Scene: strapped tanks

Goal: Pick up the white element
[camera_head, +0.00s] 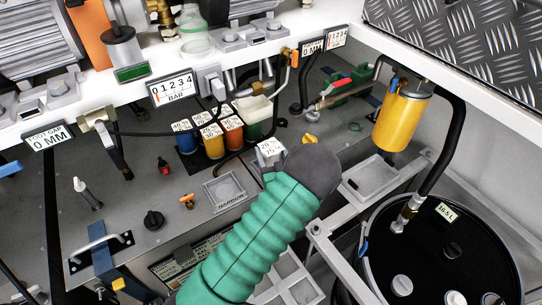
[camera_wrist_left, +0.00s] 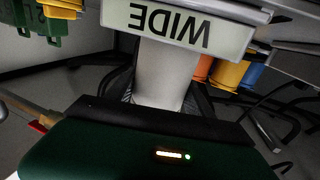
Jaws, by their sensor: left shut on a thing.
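The white element (camera_head: 270,151) shows a pale labelled face in the head view, just beyond the dark end cap of my left arm's green sleeve. My left gripper (camera_head: 272,172) is shut on it, though the fingers are mostly hidden by the sleeve and cap. In the left wrist view a white body (camera_wrist_left: 166,72) is in the middle, in front of the dark gripper housing. A pale plate marked WIDE (camera_wrist_left: 180,30) appears upside down against it; I cannot tell whether the two are joined. My right gripper is not in view.
Blue (camera_head: 185,139), yellow (camera_head: 212,143), orange (camera_head: 232,131) and green (camera_head: 254,122) labelled containers stand close behind the gripper. A frame marked NARROW (camera_head: 226,192) lies left of the sleeve. A yellow cylinder (camera_head: 401,120) and black drum (camera_head: 450,260) crowd the right.

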